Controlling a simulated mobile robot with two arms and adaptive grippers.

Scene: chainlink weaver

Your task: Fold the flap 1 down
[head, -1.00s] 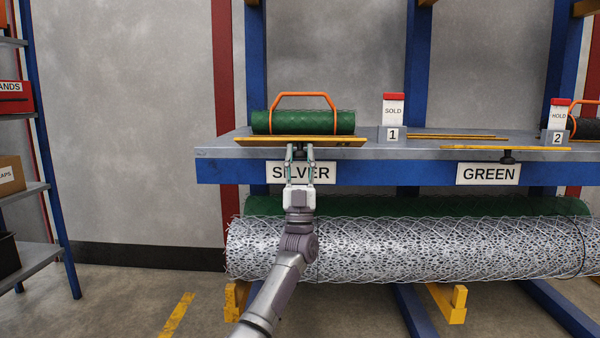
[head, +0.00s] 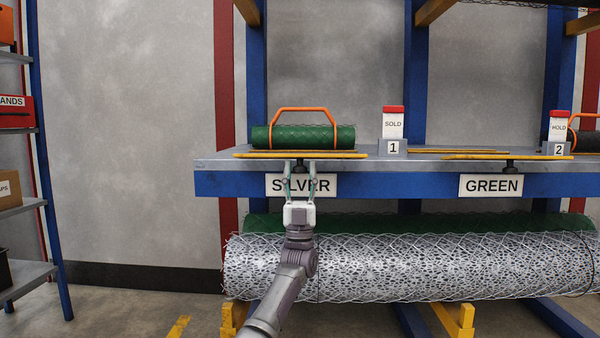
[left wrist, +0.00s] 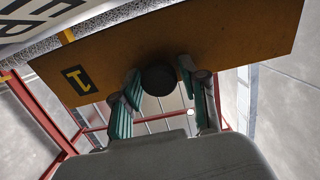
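Flap 1 (head: 255,155) is a yellow-orange board that sticks out roughly level at the front edge of the shelf, above the SILVER label. In the left wrist view its underside (left wrist: 225,40) shows a black "1" mark and a round black knob (left wrist: 159,80). My left gripper (head: 300,167) is under the flap, in front of the label. In the left wrist view its green fingers (left wrist: 160,76) stand apart on either side of the knob, with small gaps visible. My right gripper is not in view.
A green mesh roll with an orange handle (head: 303,137) lies on the shelf (head: 215,163) behind the flap. A SOLD tag holder (head: 393,132) stands to its right. A second yellow flap (head: 475,157) is above the GREEN label. A large silver mesh roll (head: 420,267) lies below.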

